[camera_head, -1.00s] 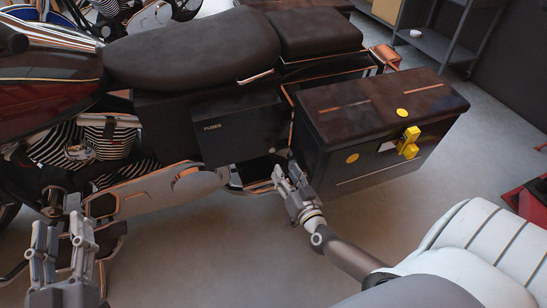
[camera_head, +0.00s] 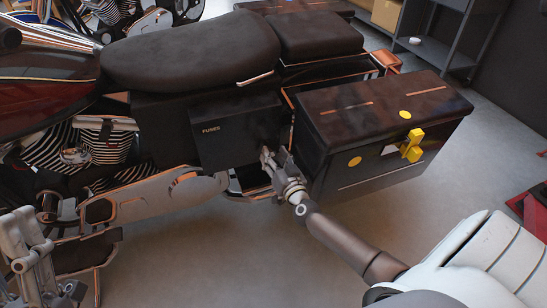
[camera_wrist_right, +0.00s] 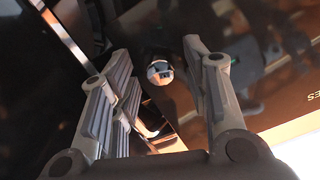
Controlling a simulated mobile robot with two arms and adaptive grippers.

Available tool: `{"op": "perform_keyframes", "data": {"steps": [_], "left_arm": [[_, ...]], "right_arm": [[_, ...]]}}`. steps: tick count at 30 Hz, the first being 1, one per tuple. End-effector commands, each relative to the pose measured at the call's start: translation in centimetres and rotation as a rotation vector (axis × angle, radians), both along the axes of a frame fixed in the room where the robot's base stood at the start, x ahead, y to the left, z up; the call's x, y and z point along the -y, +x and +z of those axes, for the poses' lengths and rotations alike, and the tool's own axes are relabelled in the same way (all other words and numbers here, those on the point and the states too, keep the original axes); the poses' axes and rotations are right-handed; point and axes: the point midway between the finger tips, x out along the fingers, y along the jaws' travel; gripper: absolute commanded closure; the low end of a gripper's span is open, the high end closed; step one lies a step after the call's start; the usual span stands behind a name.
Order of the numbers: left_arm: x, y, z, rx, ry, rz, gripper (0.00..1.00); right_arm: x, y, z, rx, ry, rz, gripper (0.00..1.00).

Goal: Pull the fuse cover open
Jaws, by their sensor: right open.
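The fuse cover (camera_head: 225,135) is a dark panel marked "FUSES" on the motorcycle's side, below the seat. It looks closed. My right gripper (camera_head: 267,157) is at its lower right corner. In the right wrist view, the open fingers of my right gripper (camera_wrist_right: 163,85) stand on either side of a small shiny round knob (camera_wrist_right: 160,72), without visible contact. The cover's dark face (camera_wrist_right: 265,70) fills the right of that view, with part of its lettering at the edge. My left gripper (camera_head: 30,245) is at the lower left, empty, fingers apart, partly cut off.
A dark side case (camera_head: 375,165) with a yellow latch (camera_head: 413,146) stands close to the right of my right gripper. The seat (camera_head: 190,48) is above the cover. A shelf (camera_head: 447,50) stands at the back right. The grey floor (camera_head: 250,260) in front is clear.

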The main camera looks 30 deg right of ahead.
Motion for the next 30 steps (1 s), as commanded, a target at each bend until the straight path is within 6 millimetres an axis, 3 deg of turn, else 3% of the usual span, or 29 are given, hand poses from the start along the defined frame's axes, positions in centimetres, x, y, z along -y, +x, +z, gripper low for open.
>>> {"op": "perform_keyframes", "data": {"steps": [15, 25, 30], "left_arm": [[-0.21, -1.14, 0.68, 0.069, -0.021, -0.004, 0.60], [-0.20, -1.15, 0.68, 0.069, -0.021, -0.004, 0.60], [-0.21, -1.14, 0.68, 0.068, -0.021, -0.004, 0.60]], "right_arm": [[0.15, 0.81, 0.05, 0.000, 0.000, 0.001, 0.58], [0.15, 0.79, 0.02, 0.000, 0.000, 0.000, 1.00], [0.15, 0.79, 0.02, 0.000, 0.000, 0.000, 1.00]]}}
